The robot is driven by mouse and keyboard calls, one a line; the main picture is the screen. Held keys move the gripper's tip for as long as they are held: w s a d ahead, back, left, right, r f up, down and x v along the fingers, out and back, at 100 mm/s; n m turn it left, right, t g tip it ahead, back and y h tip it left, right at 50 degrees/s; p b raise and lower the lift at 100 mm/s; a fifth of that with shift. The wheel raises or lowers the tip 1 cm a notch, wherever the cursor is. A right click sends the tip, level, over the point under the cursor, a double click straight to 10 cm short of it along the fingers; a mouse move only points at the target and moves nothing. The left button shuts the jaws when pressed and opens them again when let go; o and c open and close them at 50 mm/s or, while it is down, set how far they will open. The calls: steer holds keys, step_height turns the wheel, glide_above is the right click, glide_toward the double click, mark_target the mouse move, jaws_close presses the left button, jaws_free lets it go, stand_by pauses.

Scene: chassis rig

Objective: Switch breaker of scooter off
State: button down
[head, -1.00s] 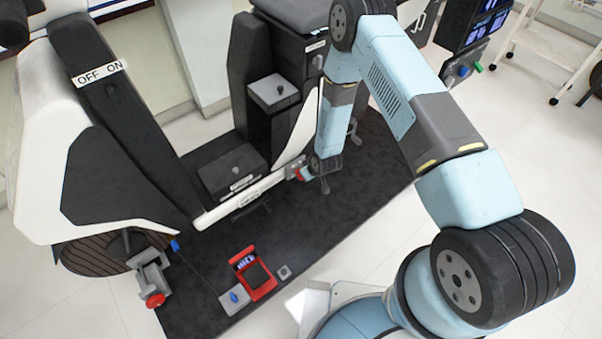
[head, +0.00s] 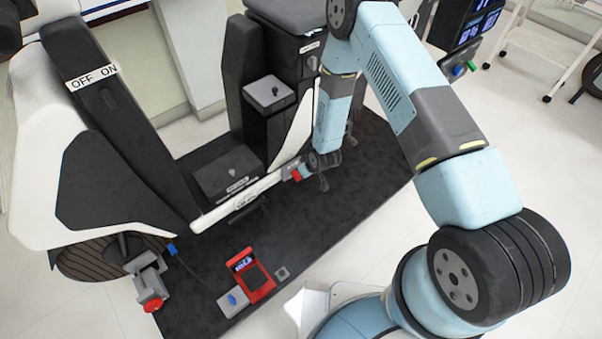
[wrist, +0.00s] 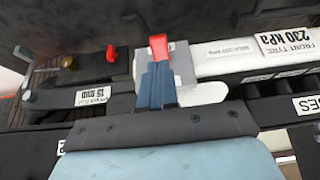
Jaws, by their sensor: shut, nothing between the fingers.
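The scooter (head: 105,175) is white and black and stands on a dark mat. A red lever (wrist: 158,46) sticks up from a grey box on its white lower rail in the wrist view. The lever also shows as a small red spot in the head view (head: 296,175). My gripper (wrist: 157,68) is shut, its blue fingers side by side just below the lever in the wrist view. I cannot tell whether they touch it.
A "FRONT TYRE 230 kPa" label (wrist: 285,41) is right of the lever, and a red knob (wrist: 111,53) is to its left. A red device (head: 255,275) lies on the mat (head: 330,225). Bare mat lies between it and the scooter.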

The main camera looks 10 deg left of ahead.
steer(key=s+d+r, duration=0.6)
steer(key=r, duration=0.1)
steer(key=shift+d+r, duration=0.15)
steer(key=shift+d, duration=0.25)
